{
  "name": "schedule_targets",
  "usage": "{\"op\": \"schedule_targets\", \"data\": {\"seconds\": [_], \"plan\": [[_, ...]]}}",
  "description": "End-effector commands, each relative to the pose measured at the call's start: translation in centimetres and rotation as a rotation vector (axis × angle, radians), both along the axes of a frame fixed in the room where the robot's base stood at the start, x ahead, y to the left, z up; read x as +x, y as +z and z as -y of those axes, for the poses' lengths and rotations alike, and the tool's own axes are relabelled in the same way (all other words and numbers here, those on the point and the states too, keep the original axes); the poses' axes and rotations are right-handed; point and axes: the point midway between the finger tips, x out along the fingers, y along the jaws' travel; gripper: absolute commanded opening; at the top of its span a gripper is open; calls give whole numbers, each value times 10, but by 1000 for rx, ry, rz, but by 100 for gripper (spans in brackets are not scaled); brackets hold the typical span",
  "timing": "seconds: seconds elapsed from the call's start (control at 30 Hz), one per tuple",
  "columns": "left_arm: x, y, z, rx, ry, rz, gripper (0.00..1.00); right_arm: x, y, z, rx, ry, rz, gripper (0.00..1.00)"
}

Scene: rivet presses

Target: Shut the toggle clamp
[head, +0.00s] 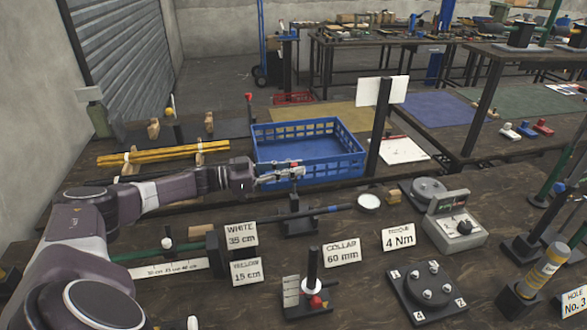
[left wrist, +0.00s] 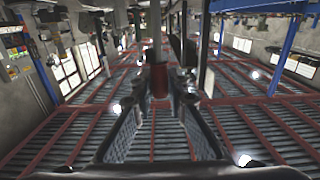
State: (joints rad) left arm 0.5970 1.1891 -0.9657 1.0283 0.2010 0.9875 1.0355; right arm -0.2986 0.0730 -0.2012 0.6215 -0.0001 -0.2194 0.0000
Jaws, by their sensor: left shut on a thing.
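The toggle clamp (head: 297,222) has a dark base on the near bench, just in front of the blue crate, with a dark upright post. My left gripper (head: 293,172) reaches in from the left, above the base. It is shut on the clamp's red handle grip, mostly hidden by the fingers in the head view. In the left wrist view the red grip (left wrist: 158,82) sits between the two fingers (left wrist: 166,100), in line with a dark rod. The handle looks roughly upright. My right gripper is not in view.
A blue crate (head: 310,158) stands just behind the gripper. A dark rod with a round white disc (head: 369,202) lies right of the clamp. Label cards (head: 341,252), a gauge box (head: 456,222) and a black plate with knobs (head: 428,292) stand on the near bench (head: 370,300).

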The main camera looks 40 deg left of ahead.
Motion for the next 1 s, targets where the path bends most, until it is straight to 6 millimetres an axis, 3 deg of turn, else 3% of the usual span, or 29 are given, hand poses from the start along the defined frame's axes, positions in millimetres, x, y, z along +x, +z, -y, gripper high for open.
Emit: {"op": "schedule_targets", "data": {"seconds": [0.47, 1.0], "plan": [[-2, 1, 2, 30, 2, 24, 0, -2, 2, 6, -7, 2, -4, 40], [-24, -8, 29, 312, 0, 248, 0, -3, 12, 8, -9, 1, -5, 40]]}}
